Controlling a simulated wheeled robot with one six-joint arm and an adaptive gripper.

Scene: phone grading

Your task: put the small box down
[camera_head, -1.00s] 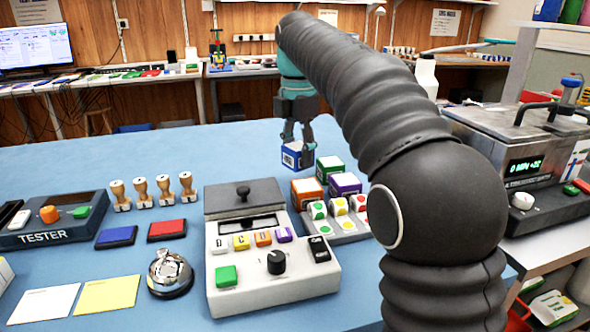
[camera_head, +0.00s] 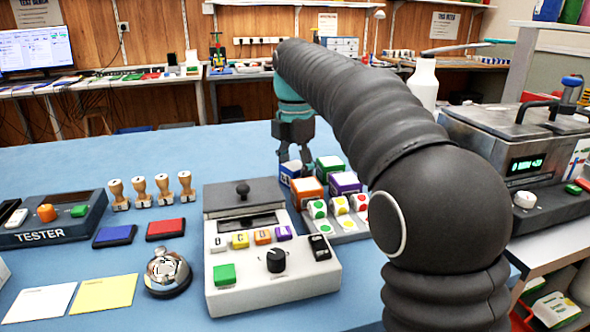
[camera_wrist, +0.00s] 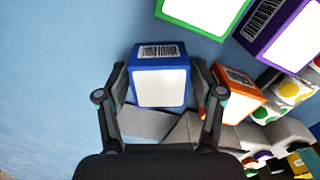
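The small blue box (camera_head: 289,170) with a white front and a barcode label is at the table's middle, left of and behind the orange box (camera_head: 309,190). The orange box partly hides it. My gripper (camera_head: 294,161) points down over it. In the wrist view the blue box (camera_wrist: 160,82) sits between my two fingers (camera_wrist: 160,88), which lie close against its sides. The box is low, at about the height of the neighbouring boxes. I cannot tell whether its underside touches the table.
Green (camera_head: 328,166) and purple (camera_head: 345,182) boxes stand close right of it. A rack of dotted cubes (camera_head: 340,215) and a grey device (camera_head: 268,270) with a black knob are in front.

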